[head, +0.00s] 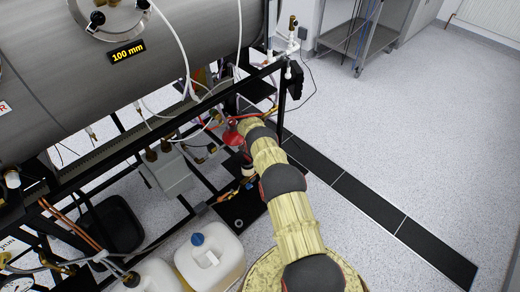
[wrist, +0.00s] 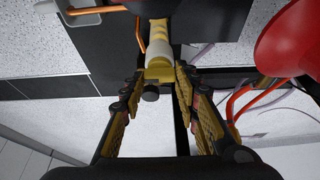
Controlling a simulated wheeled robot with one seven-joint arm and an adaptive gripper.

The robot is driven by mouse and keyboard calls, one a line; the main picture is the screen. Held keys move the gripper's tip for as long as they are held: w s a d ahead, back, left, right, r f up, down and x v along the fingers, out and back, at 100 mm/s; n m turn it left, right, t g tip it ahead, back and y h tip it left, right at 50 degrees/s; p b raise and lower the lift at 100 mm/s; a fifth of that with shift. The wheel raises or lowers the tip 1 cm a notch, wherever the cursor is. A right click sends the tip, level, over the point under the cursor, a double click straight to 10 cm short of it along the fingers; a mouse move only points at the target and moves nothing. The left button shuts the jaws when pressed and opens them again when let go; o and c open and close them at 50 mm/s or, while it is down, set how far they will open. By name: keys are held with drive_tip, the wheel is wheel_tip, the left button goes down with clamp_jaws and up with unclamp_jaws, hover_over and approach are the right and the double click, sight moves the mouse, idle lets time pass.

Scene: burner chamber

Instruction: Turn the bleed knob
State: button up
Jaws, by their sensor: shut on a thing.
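The bleed knob (wrist: 150,94) looks like a small dark round knob on a yellow brass valve body (wrist: 158,72), below a pale cylindrical fitting in the wrist view. My gripper (wrist: 158,80) reaches up from the bottom with one finger on each side of the valve and is shut on it. The exact contact points are hard to make out. In the head view my arm reaches down to the underside of the frame, and my gripper and the knob are hard to make out there.
A red cone-shaped part (wrist: 295,42) is close at the right of the wrist view, with red tubing (wrist: 245,98) below it. Black frame bars and copper pipes surround the valve. A white jug (head: 208,262) stands left of my arm.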

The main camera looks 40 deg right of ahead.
idle(0.4)
drive_tip(key=o, duration=1.1)
drive_tip(key=shift+c, duration=0.2)
drive_tip(key=shift+o, duration=0.5)
drive_tip(key=v, duration=1.2)
